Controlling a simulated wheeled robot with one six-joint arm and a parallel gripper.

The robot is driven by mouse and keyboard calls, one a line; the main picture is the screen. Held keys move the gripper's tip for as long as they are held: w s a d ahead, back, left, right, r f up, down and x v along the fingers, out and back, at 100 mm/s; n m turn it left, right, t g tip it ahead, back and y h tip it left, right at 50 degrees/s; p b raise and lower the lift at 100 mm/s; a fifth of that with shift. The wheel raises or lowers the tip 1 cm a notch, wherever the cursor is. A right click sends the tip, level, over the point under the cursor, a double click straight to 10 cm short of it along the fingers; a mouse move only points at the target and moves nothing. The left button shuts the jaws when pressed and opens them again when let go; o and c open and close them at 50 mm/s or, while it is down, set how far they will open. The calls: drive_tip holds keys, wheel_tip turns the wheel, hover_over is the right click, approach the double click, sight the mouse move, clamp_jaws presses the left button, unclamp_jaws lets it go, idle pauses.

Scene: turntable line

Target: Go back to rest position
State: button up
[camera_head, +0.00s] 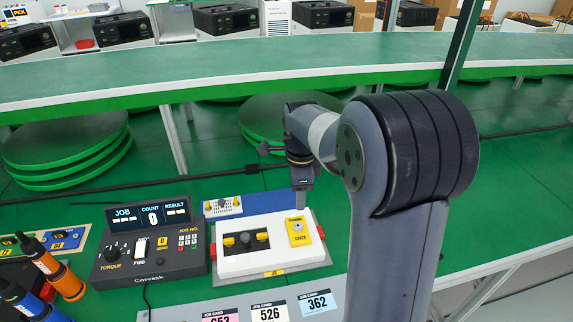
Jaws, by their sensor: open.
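My gripper (303,204) points down at the end of my dark, bent arm, over the back right of a white fixture (255,267). Its fingertips are small and seen nearly edge-on; it is open and I see nothing held in it. The tips look close above or behind a yellow cover plate (298,233) on the fixture; the exact gap cannot be told. The fixture also carries a dark part with yellow ends (246,241).
A control box (150,246) with a lit display stands left of the fixture. Orange and blue screwdrivers (62,280) stand farther left. Job cards (270,312) lie in front. Behind are stacked green discs (66,152) and a raised green shelf (250,62). The green table right of my arm is clear.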

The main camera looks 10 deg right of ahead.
sight(298, 225)
wheel_tip(298, 225, down, 11)
drive_tip(key=shift+r, duration=0.2)
drive_tip(key=shift+f, duration=0.15)
drive_tip(key=shift+n, duration=0.3)
